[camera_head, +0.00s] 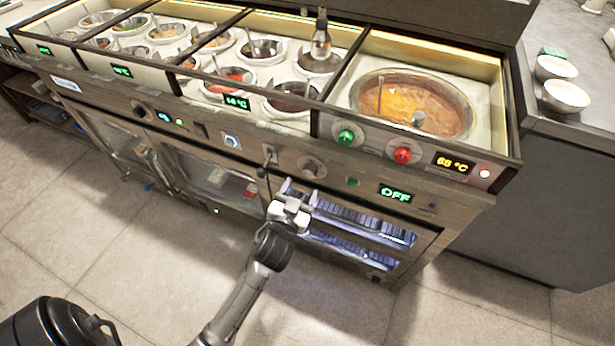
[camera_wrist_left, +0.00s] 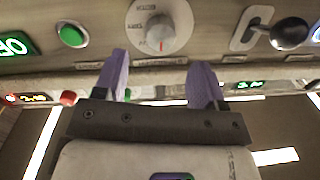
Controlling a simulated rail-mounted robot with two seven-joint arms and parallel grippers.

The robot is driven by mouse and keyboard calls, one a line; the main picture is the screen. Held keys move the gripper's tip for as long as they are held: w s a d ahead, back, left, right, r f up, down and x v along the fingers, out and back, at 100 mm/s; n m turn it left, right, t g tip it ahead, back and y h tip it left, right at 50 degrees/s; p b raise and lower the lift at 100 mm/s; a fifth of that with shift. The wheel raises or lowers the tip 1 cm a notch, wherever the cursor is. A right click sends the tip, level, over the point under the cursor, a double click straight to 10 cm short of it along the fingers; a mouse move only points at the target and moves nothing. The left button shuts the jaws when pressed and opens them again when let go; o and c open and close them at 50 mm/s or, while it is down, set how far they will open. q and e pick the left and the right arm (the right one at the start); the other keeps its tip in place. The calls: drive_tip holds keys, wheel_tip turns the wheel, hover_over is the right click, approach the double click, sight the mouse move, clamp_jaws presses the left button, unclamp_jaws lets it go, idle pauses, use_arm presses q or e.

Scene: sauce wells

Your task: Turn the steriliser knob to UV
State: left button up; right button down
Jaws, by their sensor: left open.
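The steriliser knob (camera_head: 311,168) is a round grey dial on the steel front panel. In the left wrist view the knob (camera_wrist_left: 160,30) shows close up, with a red mark on its face. Small labels around it are too blurred to read. The display (camera_head: 396,194) to its right reads OFF in green. The steriliser cabinet (camera_head: 408,236) below has lit shelves. My left gripper (camera_head: 290,192) is below and slightly left of the knob. In the left wrist view its open, empty fingers (camera_wrist_left: 160,76) point towards the knob, apart from it. My right gripper is not in view.
A black-tipped lever (camera_head: 267,160) sticks out left of the knob. A green button (camera_head: 352,182) sits between knob and display. Green (camera_head: 345,137) and red (camera_head: 402,154) knobs are above, below the large sauce well (camera_head: 358,90). The floor in front has free room.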

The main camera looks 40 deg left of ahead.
sight(309, 174)
use_arm(q)
drive_tip(key=shift+b+x, duration=0.6)
drive_tip(key=shift+x, duration=2.1)
drive_tip(key=shift+c, duration=0.5)
drive_tip(key=c, duration=0.8)
drive_tip(key=shift+r+m+p, duration=0.2)
drive_tip(key=shift+m+p, duration=0.7)
drive_tip(key=shift+p, duration=0.35)
drive_tip(key=shift+m+p, duration=0.75)
drive_tip(key=shift+m, duration=0.15)
drive_tip(key=m+p, duration=0.2)
drive_tip(key=m, duration=0.2)
drive_tip(key=shift+f, duration=0.2)
drive_tip(key=shift+f+m+p, duration=0.1)
drive_tip(key=shift+m+p, duration=0.3)
drive_tip(key=shift+m, duration=0.7)
drive_tip(key=shift+t, duration=0.3)
